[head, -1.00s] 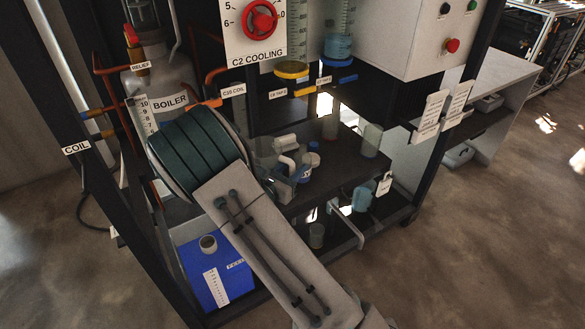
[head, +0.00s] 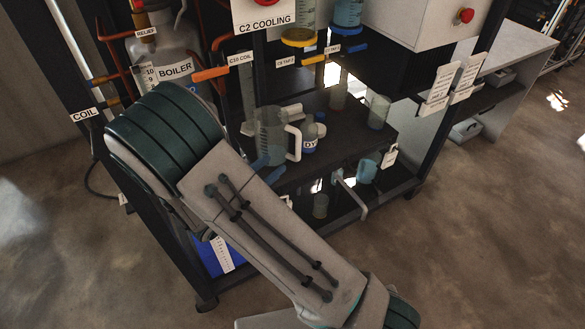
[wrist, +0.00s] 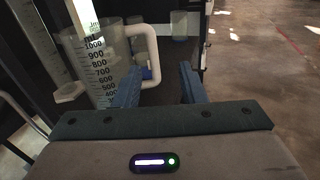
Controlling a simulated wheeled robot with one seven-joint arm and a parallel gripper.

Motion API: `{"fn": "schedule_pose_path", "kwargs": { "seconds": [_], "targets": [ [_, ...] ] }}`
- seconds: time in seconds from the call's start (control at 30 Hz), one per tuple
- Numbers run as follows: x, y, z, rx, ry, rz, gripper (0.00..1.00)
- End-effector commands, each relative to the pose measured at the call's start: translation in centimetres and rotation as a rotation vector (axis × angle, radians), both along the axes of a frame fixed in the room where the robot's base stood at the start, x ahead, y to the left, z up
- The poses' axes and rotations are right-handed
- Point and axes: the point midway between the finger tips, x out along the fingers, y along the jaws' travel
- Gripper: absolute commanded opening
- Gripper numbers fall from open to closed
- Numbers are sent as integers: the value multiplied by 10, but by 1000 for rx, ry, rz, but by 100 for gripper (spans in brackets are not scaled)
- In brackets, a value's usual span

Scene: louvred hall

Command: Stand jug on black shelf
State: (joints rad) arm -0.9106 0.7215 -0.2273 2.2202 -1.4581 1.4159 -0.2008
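The clear graduated jug (head: 269,132) with a white handle (head: 294,143) stands upright on the black shelf (head: 350,140), near its left front part. It also shows in the wrist view (wrist: 98,62), left of and beyond my left finger, with its handle just past the fingertips. My gripper (wrist: 160,78) is open, with two blue-grey fingers wide apart and nothing between them. In the head view my arm hides most of the gripper; a blue finger part shows just below the jug. I cannot tell whether a finger touches the jug.
A small bottle with a blue label (head: 311,141) stands right of the jug. A clear beaker (head: 379,111) stands at the shelf's right. The boiler (head: 172,62) and rack posts stand left. Open floor lies to the right.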

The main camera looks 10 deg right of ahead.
Motion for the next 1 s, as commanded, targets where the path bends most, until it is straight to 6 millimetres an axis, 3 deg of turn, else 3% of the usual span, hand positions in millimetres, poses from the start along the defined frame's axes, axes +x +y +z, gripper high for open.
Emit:
{"fn": "schedule_pose_path", "kwargs": {
  "seconds": [0.2,0.4,0.53,0.7,1.0],
  "targets": [
    [-37,-70,22,294,-57,-346,37],
    [-94,-115,35,654,-168,-724,37],
    [-127,-124,42,892,-270,-947,37],
    [-160,-121,55,1206,-440,-1204,37],
    [-183,-100,88,1683,-767,-1506,37]
  ]
}}
